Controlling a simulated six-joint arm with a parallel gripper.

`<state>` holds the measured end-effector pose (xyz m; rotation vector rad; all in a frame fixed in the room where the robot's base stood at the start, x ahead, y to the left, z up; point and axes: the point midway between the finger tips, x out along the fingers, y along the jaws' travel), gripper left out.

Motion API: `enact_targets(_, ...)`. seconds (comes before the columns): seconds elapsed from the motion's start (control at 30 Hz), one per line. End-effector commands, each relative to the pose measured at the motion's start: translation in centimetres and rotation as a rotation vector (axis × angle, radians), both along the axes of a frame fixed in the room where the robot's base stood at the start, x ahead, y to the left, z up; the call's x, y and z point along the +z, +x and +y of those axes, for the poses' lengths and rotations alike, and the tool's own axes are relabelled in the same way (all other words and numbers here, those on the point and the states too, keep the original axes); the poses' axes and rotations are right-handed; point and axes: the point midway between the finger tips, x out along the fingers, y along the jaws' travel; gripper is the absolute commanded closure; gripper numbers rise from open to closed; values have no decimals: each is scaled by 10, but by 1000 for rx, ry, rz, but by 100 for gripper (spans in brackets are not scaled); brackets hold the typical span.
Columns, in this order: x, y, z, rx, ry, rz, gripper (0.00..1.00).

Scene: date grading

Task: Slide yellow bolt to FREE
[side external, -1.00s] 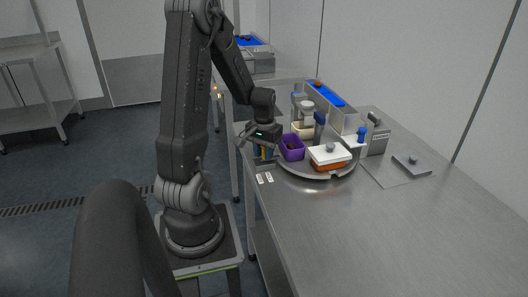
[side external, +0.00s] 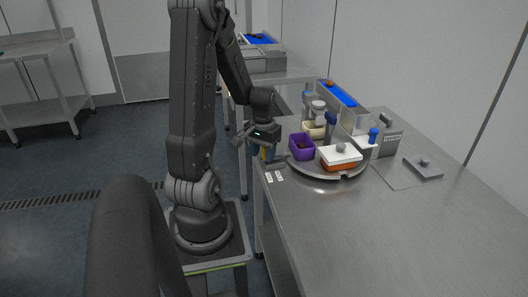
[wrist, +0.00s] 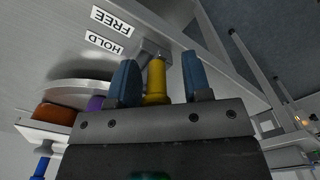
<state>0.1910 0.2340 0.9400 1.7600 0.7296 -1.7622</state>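The yellow bolt (wrist: 156,82) is a short upright knob in the wrist view, beside a grey metal bracket (wrist: 150,50) at the table edge. My gripper (wrist: 160,80) has its two blue fingers on either side of the bolt, with a visible gap on each side. It is open and not pressing on the bolt. The FREE label (wrist: 112,18) and the HOLD label (wrist: 103,42) lie on the table to the left of the bolt. In the side external view my gripper (side external: 264,150) is low at the table's left edge and mostly covers the bolt.
A round turntable (side external: 318,173) stands right of my gripper. It carries a purple bin (side external: 302,146) close by and a white-lidded orange container (side external: 340,155). A grey box (side external: 390,141) and a flat grey lid (side external: 423,170) lie further right. The table front (side external: 350,235) is clear.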

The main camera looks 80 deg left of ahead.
Motion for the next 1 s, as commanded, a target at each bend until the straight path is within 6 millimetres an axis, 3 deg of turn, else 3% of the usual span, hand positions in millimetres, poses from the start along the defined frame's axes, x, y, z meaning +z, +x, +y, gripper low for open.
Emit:
enact_targets(0.2,2,1,0,0,1,-2,55)
enact_targets(0.33,15,2,0,0,4,-4,55)
enact_targets(0.8,112,1,0,0,4,-3,55)
enact_targets(1.0,134,1,0,0,1,-1,55)
